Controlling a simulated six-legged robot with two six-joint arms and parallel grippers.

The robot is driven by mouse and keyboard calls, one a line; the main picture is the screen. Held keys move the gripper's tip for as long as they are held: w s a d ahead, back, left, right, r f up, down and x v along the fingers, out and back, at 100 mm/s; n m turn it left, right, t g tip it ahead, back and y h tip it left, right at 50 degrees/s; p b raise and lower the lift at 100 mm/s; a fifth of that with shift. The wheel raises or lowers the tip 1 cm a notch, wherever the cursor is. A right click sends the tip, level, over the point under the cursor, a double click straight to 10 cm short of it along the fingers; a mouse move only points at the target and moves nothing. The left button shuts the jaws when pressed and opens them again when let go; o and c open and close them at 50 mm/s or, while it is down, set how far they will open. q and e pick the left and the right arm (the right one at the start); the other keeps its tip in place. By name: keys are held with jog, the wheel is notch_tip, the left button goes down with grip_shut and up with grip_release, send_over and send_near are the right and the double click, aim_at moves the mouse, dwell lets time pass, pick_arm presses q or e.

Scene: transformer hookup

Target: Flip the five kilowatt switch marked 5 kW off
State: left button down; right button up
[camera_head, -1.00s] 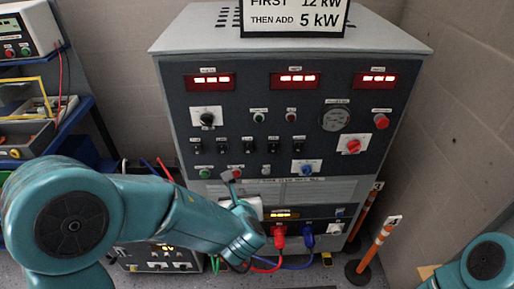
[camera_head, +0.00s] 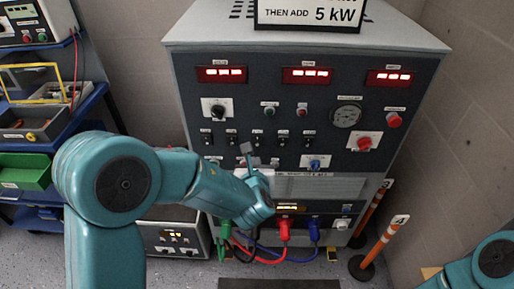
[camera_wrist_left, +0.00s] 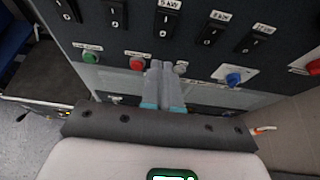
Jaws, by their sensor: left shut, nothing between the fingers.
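The switch marked 5 kW (camera_wrist_left: 164,23) is the middle black rocker of a row on the dark cabinet front, with its label above it. It also shows in the head view (camera_head: 257,139). Its rocker position is too small to tell. My left gripper (camera_wrist_left: 164,68) is shut and empty, its grey fingers side by side just below that switch in the wrist view. In the head view the left gripper (camera_head: 246,149) is in front of the panel, slightly below the row. Whether it touches the panel cannot be told. My right gripper is not in view.
Other rockers (camera_wrist_left: 208,32) flank the 5 kW one. Below are a red button (camera_wrist_left: 137,64), a green button (camera_wrist_left: 90,57) and a blue knob (camera_wrist_left: 234,79). Red and blue plugs (camera_head: 284,229) with cables sit low on the cabinet. An orange-striped post (camera_head: 382,243) stands at right.

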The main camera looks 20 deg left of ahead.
aim_at(257, 146)
pick_arm(q)
jog(key=x, duration=0.2)
jog(key=p+x, duration=0.1)
jog(key=x, duration=0.1)
jog(key=r+x, duration=0.1)
jog(key=x, duration=0.1)
jog(key=shift+w+a+f, duration=0.1)
jog(key=shift+w+f, duration=0.1)
jog(key=shift+w, duration=0.25)
jog(key=shift+w+a+f+p, duration=0.1)
jog(key=shift+w+a+p, duration=0.05)
jog(key=shift+w+p, duration=0.35)
jog(key=shift+w, duration=0.25)
jog(key=shift+f, duration=0.1)
